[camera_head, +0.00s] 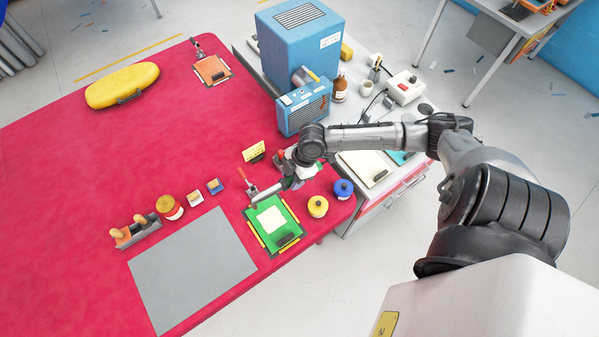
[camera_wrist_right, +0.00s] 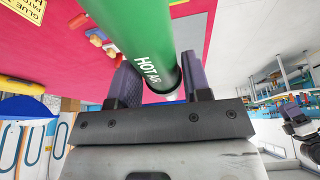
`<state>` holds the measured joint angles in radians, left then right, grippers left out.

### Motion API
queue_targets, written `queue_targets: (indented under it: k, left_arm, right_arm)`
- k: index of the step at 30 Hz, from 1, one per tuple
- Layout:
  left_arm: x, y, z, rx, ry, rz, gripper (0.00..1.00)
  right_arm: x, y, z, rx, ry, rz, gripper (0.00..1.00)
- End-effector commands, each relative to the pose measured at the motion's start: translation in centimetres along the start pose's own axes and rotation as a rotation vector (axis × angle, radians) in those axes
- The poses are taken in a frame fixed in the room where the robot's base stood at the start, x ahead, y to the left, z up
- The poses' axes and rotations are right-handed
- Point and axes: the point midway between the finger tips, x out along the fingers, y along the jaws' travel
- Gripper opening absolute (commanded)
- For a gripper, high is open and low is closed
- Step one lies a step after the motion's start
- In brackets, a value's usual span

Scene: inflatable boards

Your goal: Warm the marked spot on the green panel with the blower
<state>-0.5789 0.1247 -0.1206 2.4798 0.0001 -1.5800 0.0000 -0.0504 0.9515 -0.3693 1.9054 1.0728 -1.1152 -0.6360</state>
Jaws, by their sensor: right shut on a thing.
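The green panel (camera_head: 286,236) lies near the front edge of the red table, with yellow strips along its sides and a pale cream patch (camera_head: 272,220) on it. My right gripper (camera_head: 291,180) is above the panel's far edge. It is shut on the green blower (camera_wrist_right: 135,30), lettered "HOT AIR", whose barrel runs between both fingers in the right wrist view. In the head view the blower's grey nozzle (camera_head: 266,193) points down and left, beside the patch's far side; I cannot tell its exact height.
A red-handled clamp (camera_head: 247,184) stands at the panel's far left corner. A yellow tin (camera_head: 318,206) and a blue tin (camera_head: 343,189) stand to its right. A grey mat (camera_head: 190,268) lies left. A yellow sign (camera_head: 254,151) and blue machine (camera_head: 303,106) stand behind.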

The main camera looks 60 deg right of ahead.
Motion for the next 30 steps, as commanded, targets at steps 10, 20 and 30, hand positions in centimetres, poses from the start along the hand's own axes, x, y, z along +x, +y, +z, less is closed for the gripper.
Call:
queue_targets:
  k: [10, 20, 30]
  left_arm:
    - [1.5, 0.4, 0.5, -0.01, -0.001, 0.009, 0.62]
    - [3.6, 0.4, 1.2, -0.008, -0.001, 0.006, 0.62]
    - [8.0, 0.2, 2.6, 0.002, -0.002, -0.002, 0.62]
  right_arm:
    - [-0.3, 1.7, 3.9, -0.07, 0.002, -0.027, 0.21]
    - [1.8, 1.6, 4.8, -0.07, 0.002, -0.028, 0.21]
    - [5.9, 1.6, 6.5, -0.07, 0.002, -0.028, 0.21]
